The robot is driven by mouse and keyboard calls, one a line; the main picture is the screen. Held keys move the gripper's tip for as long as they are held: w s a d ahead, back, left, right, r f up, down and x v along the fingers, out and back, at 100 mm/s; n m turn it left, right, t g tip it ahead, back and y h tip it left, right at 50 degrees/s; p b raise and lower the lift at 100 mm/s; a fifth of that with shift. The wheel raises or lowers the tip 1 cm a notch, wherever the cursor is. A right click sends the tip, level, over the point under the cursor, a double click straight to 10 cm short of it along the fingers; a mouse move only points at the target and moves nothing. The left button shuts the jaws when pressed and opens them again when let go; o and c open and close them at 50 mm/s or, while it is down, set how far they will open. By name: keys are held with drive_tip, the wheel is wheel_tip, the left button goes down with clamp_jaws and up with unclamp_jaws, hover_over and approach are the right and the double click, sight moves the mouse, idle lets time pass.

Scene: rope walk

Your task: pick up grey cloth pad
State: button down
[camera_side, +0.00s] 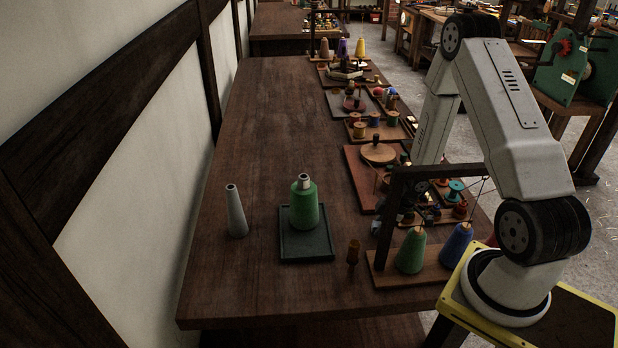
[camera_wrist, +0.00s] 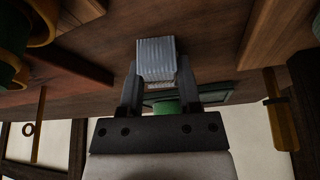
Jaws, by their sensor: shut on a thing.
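The grey cloth pad (camera_wrist: 156,58) shows in the wrist view as a pale grey, ribbed block. My gripper (camera_wrist: 158,85) is shut on it, with one dark finger at each side. The pad sticks out beyond the fingertips, and brown wood shows behind it. I cannot tell whether it touches the wood. In the side view my arm stands at the right, but the fingers and the pad are hidden or too small to make out.
A wooden frame (camera_side: 433,172) with green and blue cones stands at the front right. Boards with spools line the table's right side. The table's left side is mostly clear.

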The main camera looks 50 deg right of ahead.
drive_tip(key=shift+r, duration=0.25)
wheel_tip(320, 180, up, 18)
drive_tip(key=shift+f, duration=0.25)
idle(0.8)
idle(0.6)
